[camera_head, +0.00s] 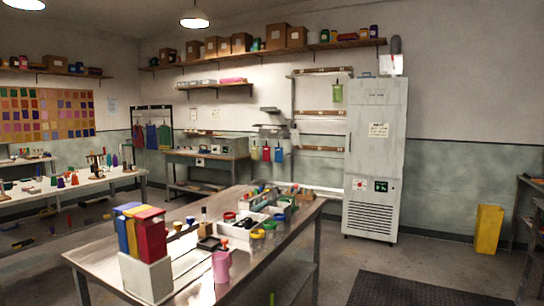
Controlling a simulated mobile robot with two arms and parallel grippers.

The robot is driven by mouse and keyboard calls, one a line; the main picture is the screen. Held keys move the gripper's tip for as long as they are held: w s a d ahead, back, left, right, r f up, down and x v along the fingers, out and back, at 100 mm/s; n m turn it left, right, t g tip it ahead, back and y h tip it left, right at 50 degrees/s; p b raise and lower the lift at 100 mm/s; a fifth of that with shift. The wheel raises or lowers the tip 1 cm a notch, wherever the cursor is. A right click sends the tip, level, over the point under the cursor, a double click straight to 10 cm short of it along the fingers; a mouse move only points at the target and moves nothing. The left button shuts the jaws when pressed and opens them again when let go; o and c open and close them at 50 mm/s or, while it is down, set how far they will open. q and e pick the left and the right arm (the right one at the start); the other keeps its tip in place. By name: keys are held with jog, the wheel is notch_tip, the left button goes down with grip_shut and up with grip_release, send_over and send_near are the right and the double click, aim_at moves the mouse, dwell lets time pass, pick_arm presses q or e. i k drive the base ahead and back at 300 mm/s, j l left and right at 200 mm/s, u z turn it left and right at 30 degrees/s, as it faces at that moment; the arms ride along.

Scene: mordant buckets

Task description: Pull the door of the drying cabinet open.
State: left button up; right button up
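A tall pale grey cabinet (374,155), likely the drying cabinet, stands against the back wall right of centre. Its front carries a paper notice (378,130), a small panel with a dark green display (381,186), and a slatted vent (369,218) low down. The front looks closed. Neither of my grippers is in view.
A long metal table (191,268) with coloured bottles and trays fills the front left and centre. Dark floor matting (415,290) lies in front of the cabinet. A yellow bin (488,229) stands right of it. Bright shelving (320,128) adjoins its left side.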

aim_at(375, 138)
jog(key=i+l+z, duration=0.3)
jog(key=i, duration=0.25)
jog(key=i+l+z, duration=0.35)
jog(key=i, duration=0.25)
jog(key=i+z, duration=0.3)
jog(key=i, duration=1.4)
jog(key=i+u, duration=0.1)
jog(key=i, duration=1)
jog(key=i+u, duration=0.15)
jog(key=i, duration=0.4)
jog(key=i+u, duration=0.15)
jog(key=i, duration=0.4)
jog(key=i+u, duration=0.2)
jog(key=i, duration=0.4)
jog(key=i+l+u, duration=0.15)
jog(key=i, duration=0.4)
